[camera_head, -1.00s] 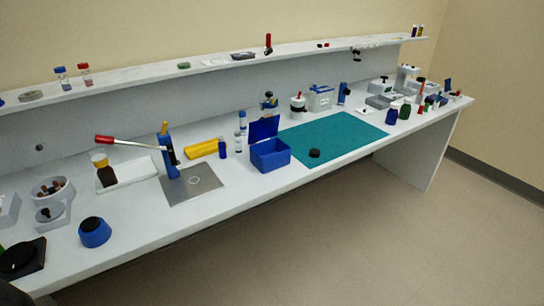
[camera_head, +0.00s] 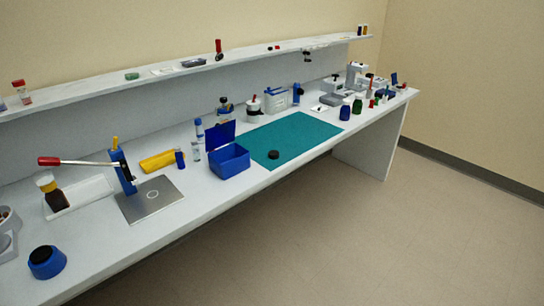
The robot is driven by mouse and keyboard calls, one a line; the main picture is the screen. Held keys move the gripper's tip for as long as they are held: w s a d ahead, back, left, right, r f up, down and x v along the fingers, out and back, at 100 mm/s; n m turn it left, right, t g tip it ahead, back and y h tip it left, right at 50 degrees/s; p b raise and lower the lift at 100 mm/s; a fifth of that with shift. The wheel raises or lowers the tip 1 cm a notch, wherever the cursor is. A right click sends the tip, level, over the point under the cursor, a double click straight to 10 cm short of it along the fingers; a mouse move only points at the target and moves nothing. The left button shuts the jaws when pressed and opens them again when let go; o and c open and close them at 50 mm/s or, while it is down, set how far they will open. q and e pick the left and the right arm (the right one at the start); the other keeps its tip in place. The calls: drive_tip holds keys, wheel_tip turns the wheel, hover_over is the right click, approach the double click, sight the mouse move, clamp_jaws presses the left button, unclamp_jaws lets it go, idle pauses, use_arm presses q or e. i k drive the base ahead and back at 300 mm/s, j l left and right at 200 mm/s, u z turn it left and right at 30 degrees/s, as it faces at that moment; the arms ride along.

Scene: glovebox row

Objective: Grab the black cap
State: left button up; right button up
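The black cap (camera_head: 273,154) is a small round disc lying flat on the teal mat (camera_head: 300,135), near the mat's front left part. It is just right of the open blue box and stands clear of it. Neither of my grippers shows in the head view.
The blue box (camera_head: 229,163) has its lid raised. Left of it are a metal plate (camera_head: 165,200), a red-handled press (camera_head: 122,172) and a blue jar with a black top (camera_head: 46,263). Bottles and devices line the back right. Floor is free in front of the bench (camera_head: 125,255).

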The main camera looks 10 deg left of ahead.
sight(274, 154)
drive_tip(key=i+l+u, duration=0.3)
drive_tip(key=i+l, duration=0.25)
drive_tip(key=i+l+u, duration=0.35)
drive_tip(key=i+l, duration=0.15)
drive_tip(key=l, duration=0.2)
drive_tip(key=i+l+u, duration=0.15)
drive_tip(key=l, duration=0.25)
drive_tip(key=i+l+u, duration=0.15)
drive_tip(key=l, duration=0.3)
drive_tip(key=i+l+u, duration=0.15)
drive_tip(key=i+l, duration=0.15)
drive_tip(key=l, duration=0.15)
